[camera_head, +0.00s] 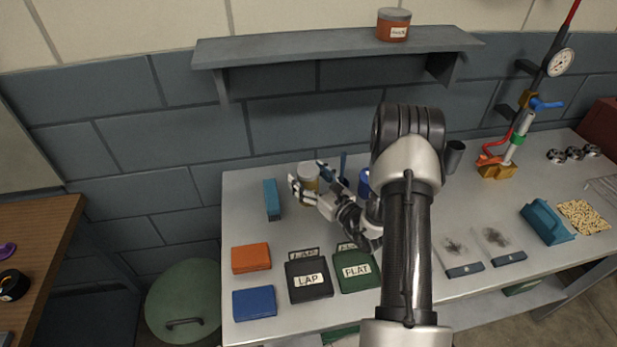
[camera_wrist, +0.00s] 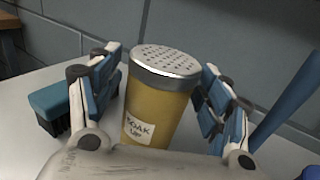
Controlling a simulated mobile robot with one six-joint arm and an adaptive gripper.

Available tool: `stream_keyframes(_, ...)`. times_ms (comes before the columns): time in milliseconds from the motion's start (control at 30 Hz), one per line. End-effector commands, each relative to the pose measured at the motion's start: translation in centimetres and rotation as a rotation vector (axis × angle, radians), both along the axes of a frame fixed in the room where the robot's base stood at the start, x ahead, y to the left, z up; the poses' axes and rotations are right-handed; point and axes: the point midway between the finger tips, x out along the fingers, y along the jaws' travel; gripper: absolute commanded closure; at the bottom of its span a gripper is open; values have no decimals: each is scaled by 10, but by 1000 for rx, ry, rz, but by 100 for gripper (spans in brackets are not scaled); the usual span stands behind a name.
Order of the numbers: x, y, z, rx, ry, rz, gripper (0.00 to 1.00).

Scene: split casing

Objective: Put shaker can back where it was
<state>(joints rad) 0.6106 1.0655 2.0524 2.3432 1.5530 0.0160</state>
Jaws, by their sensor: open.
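The shaker can (camera_wrist: 158,105) is yellow with a perforated metal lid and a white label reading "SOAK UP". In the head view the can (camera_head: 308,173) stands upright near the back left of the grey bench (camera_head: 240,215). My gripper (camera_head: 309,183) is open, with one finger on each side of the can. In the wrist view my gripper (camera_wrist: 163,85) has visible gaps between the can and both fingers. The can's base is partly hidden by my gripper.
A blue brush (camera_head: 272,199) stands just left of the can; blue items (camera_head: 363,183) stand to its right. Black LAP (camera_head: 309,280) and green FLAT (camera_head: 356,271) pouches lie in front, beside orange (camera_head: 251,258) and blue (camera_head: 254,303) blocks. A shelf (camera_head: 300,47) holds an orange-brown jar (camera_head: 393,25).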

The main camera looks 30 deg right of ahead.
Motion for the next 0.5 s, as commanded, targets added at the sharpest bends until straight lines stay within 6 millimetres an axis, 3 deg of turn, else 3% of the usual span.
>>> stream_keyframes(500,-98,-20,1,3,3,-5,28)
